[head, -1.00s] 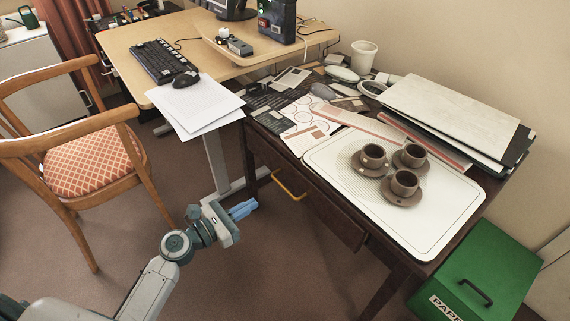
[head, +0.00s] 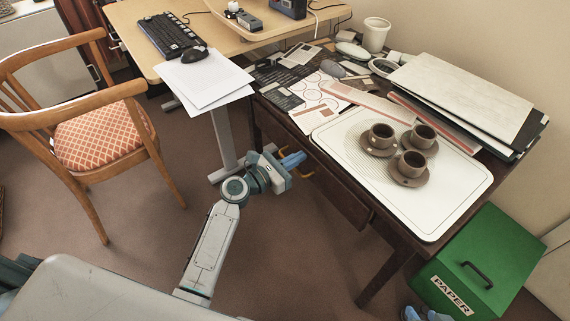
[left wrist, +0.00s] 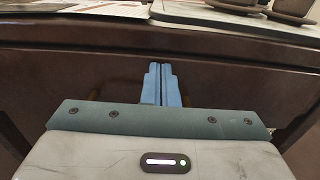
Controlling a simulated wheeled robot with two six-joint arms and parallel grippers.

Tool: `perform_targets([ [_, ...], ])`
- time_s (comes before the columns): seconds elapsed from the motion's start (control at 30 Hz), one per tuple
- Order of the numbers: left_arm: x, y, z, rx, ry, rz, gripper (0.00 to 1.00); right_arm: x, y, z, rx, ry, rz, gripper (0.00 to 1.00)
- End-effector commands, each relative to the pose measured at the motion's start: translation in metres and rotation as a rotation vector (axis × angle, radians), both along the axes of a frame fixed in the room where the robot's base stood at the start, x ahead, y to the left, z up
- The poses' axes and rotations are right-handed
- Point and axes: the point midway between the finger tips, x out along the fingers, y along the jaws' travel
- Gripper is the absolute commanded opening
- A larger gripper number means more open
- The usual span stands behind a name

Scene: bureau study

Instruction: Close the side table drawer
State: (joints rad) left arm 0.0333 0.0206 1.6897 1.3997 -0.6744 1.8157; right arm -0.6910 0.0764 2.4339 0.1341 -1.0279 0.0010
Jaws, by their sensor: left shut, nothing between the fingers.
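The side table (head: 395,250) is dark wood, with its drawer (head: 345,203) under the top. The drawer's right front corner appears to stand out a little from the frame; its inside is hidden. The brass handle (head: 309,176) is partly hidden by my left gripper (head: 294,159). That gripper is shut and empty, its blue fingers pointing at the drawer front. In the left wrist view the fingers (left wrist: 161,84) overlap the dark front (left wrist: 230,85); I cannot tell whether they touch. Blue fingertips of my right gripper (head: 425,314) show at the bottom edge, mostly cut off.
A white tray (head: 450,205) with brown cups, papers and folders (head: 460,90) lie on the table. A green paper box (head: 485,255) stands at its right. A desk (head: 130,35) and chair (head: 100,135) are at the left. Floor before the drawer is open.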

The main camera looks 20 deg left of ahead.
Motion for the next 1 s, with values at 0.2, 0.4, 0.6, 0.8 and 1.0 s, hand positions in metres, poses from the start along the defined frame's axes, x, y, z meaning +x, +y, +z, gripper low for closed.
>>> perform_targets([
  [0.2,0.003,-0.002,0.0,0.001,0.0,0.0,0.0,0.0,0.0,0.0,0.002,-0.002,-0.001,0.36],
  [0.4,0.004,-0.003,0.0,0.0,0.0,0.0,0.0,-0.002,0.0,-0.002,0.002,0.005,0.0,0.36],
  [0.6,0.028,-0.021,0.001,-0.002,0.0,0.001,0.0,-0.008,-0.002,-0.002,-0.013,0.043,0.0,0.36],
  [0.8,0.04,-0.031,0.001,0.0,0.0,0.0,0.0,-0.004,-0.003,0.002,-0.023,0.049,0.004,0.36],
  [1.0,0.041,-0.032,0.002,-0.001,-0.003,0.001,0.0,-0.002,-0.003,0.005,-0.023,0.039,0.005,0.36],
])
